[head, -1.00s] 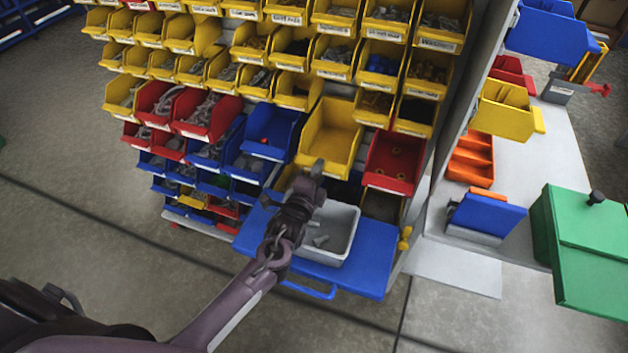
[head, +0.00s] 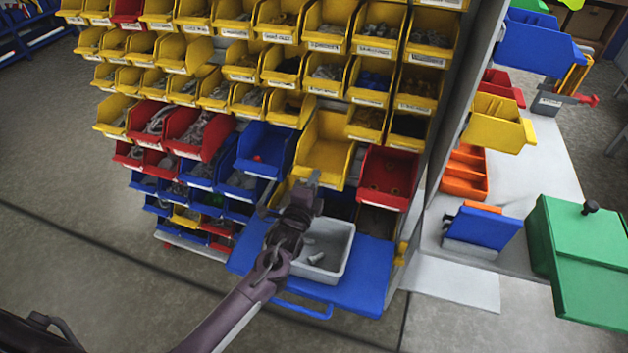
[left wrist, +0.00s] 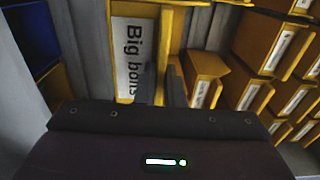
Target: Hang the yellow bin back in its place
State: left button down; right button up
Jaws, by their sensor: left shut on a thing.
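The large yellow bin (head: 325,145) is at the rack between a blue bin (head: 265,150) and a red bin (head: 388,178). It looks empty inside and faces outward. My left gripper (head: 314,180) is shut on its lower front edge. In the left wrist view the yellow bin's front (left wrist: 132,35) carries a white "Big bolts" label, and the dark fingers of my left gripper (left wrist: 162,85) grip beside it. The bin's back is hidden, so I cannot tell whether it sits on the rack rail. My right gripper is not in view.
The rack holds many yellow, red and blue bins (head: 200,130) close around. Below the yellow bin, a grey tray (head: 325,250) with small parts rests on a blue shelf (head: 370,265). A grey upright (head: 450,120) and a green box (head: 575,245) stand at right.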

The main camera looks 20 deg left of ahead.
pick_arm(q)
jog(key=shift+f+b, duration=0.65)
jog(key=shift+f, duration=0.25)
dwell(0.5)
dwell(0.4)
jog(key=c, duration=1.5)
grip_release()
jog(key=shift+o, duration=0.2)
jog(key=shift+s+f, duration=0.1)
jog(key=s, duration=0.7)
jog(key=shift+s+a, duration=0.15)
jog(key=shift+s, duration=0.25)
